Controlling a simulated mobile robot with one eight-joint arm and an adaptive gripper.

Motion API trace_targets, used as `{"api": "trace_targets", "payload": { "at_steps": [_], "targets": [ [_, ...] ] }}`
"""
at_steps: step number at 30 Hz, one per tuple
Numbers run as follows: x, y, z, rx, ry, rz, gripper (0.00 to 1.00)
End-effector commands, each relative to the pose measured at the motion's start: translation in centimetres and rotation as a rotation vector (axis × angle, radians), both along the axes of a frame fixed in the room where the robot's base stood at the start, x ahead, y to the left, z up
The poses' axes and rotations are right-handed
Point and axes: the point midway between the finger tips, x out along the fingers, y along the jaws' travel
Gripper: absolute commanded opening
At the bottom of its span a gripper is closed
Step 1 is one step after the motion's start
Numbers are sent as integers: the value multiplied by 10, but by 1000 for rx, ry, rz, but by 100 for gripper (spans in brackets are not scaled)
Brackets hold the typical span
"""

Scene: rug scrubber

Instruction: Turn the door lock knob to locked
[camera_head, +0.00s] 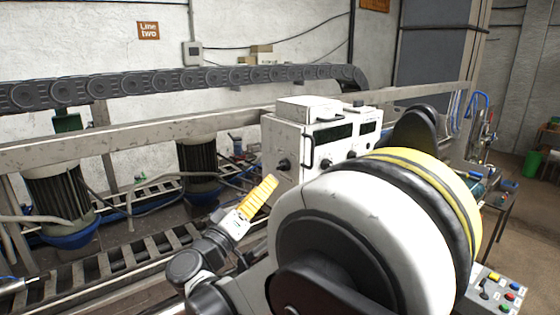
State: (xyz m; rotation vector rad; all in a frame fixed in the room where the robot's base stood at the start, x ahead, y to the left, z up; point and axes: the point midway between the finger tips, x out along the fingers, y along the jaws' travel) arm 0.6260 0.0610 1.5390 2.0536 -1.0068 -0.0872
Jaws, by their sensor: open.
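A white control box (289,137) stands in the middle of the head view. A black knob (283,164) sticks out of its left face; it could be the door lock knob, but its label and setting are too small to read. More dark knobs (325,164) sit low on the front face, partly hidden by my arm. My gripper (260,194), with a yellow ribbed finger, is just below and left of the left-face knob, seemingly apart from it. It is open, with nothing seen between its fingers.
My large white and yellow arm link hides much of the box's lower front. A metal rail (150,137) and cable chain (170,82) run behind. Motors (58,188) and a roller frame (120,258) lie left. A button panel (497,292) is at lower right.

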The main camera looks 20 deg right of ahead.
Motion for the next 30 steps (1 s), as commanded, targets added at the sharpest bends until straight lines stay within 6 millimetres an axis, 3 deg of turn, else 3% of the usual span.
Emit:
{"api": "trace_targets", "payload": {
  "at_steps": [12,25,30],
  "targets": [
    [51,-53,22,1,2,-3,49],
    [59,-61,24,1,3,-1,49],
    [59,-61,24,1,3,-1,0]
  ]
}}
